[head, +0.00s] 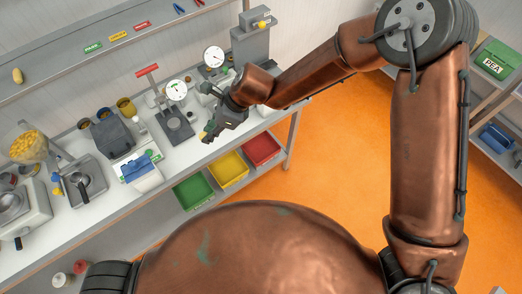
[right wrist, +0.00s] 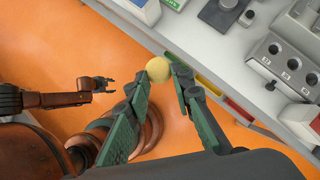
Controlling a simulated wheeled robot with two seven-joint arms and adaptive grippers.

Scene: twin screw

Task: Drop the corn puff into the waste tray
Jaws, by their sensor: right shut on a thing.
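The corn puff (right wrist: 158,69) is a round, pale yellow ball, held between the fingertips of my right gripper (right wrist: 164,73) in the right wrist view. A green tray (head: 194,193), a yellow tray (head: 229,170) and a red tray (head: 262,150) sit in a row below the bench top. I cannot read which one is the waste tray. My left gripper (right wrist: 104,84) shows at the left of the right wrist view, apart, with its fingers spread and empty.
The bench (head: 112,182) carries a gauge press (head: 174,118), a dark grey device (head: 112,135), a blue item (head: 136,168) and a bowl of yellow puffs (head: 27,146). Another shelf with a green box (head: 495,60) stands at the right. The orange floor before the trays is clear.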

